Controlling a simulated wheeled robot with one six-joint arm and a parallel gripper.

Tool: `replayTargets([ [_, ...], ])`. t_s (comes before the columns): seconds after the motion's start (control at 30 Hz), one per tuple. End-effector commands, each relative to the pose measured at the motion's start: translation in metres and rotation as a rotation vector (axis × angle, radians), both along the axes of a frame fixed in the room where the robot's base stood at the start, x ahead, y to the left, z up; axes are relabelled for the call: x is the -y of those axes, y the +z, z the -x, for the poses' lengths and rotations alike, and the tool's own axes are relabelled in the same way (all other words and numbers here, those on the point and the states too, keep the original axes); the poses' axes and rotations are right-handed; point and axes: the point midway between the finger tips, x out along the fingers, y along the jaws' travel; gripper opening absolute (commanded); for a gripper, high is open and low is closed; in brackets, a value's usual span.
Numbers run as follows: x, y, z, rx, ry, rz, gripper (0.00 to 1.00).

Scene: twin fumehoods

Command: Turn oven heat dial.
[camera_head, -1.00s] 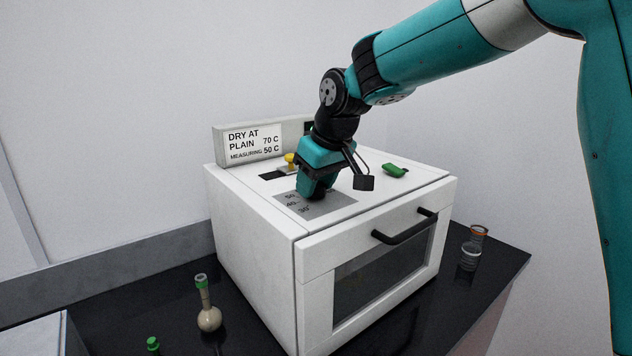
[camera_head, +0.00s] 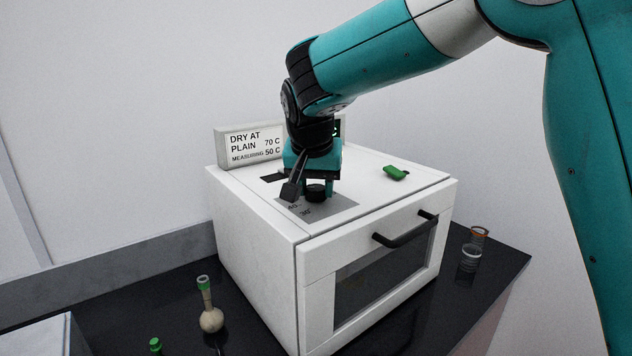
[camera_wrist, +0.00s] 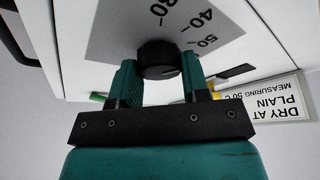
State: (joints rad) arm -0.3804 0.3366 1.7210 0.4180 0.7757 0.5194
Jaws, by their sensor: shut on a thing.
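The white oven (camera_head: 255,225) stands on a black bench. Its black round heat dial (camera_head: 317,193) sits on a grey scale panel (camera_head: 340,208) on the oven top. My gripper (camera_head: 313,188) points down at the dial from above. In the wrist view, my gripper (camera_wrist: 160,78) has its two teal fingers on either side of the dial (camera_wrist: 158,56), shut on it. The marks 30, 40 and 50 show on the panel beside the dial. The dial's pointer cannot be made out, and my gripper hides part of the panel in the head view.
A sign (camera_head: 252,143) at the oven's back reads DRY AT, PLAIN 70 C, MEASURING 50 C. A green object (camera_head: 396,173) lies on the oven top. The front door has a black handle (camera_head: 405,230). A flask (camera_head: 210,316) stands left, glassware (camera_head: 470,252) right.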

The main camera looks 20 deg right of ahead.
Motion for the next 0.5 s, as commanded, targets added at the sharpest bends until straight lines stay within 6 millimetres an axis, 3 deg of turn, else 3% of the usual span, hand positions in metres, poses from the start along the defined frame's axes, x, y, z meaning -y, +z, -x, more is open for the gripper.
replayTargets([
  [0.5,0.0000,0.0024,-0.0020,0.006,-0.336,-0.001,0.19],
])
